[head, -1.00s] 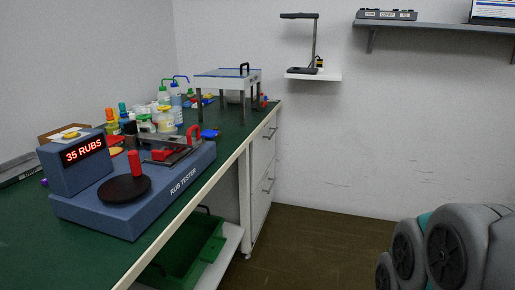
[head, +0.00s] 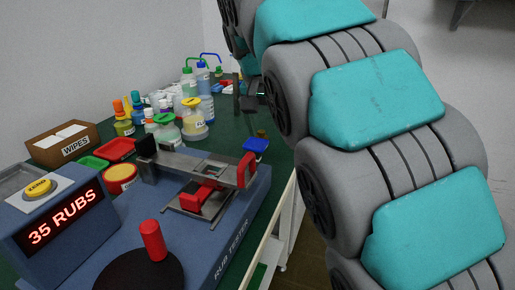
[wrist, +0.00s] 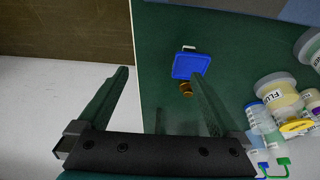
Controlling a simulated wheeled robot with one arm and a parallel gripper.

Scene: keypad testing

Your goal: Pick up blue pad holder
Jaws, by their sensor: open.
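The blue pad holder (head: 256,145) sits on the green bench top, just beyond the rub tester, near the bench's right edge. In the wrist view it shows as a blue square (wrist: 186,66) with a small pale piece at its top edge and a brass-coloured part below it. My gripper (wrist: 161,75) is open and empty, with its two fingers wide apart. The pad holder appears between the finger lines, closer to the right finger, and apart from both. In the head view my arm covers the right side and the gripper is hard to make out.
The rub tester (head: 225,230) with its red-handled arm fills the near bench. Bottles and tubs (head: 194,120) crowd the bench left of the pad holder; they also show in the wrist view (wrist: 278,92). A wipes box (head: 62,143) stands at left. Floor lies beyond the bench edge.

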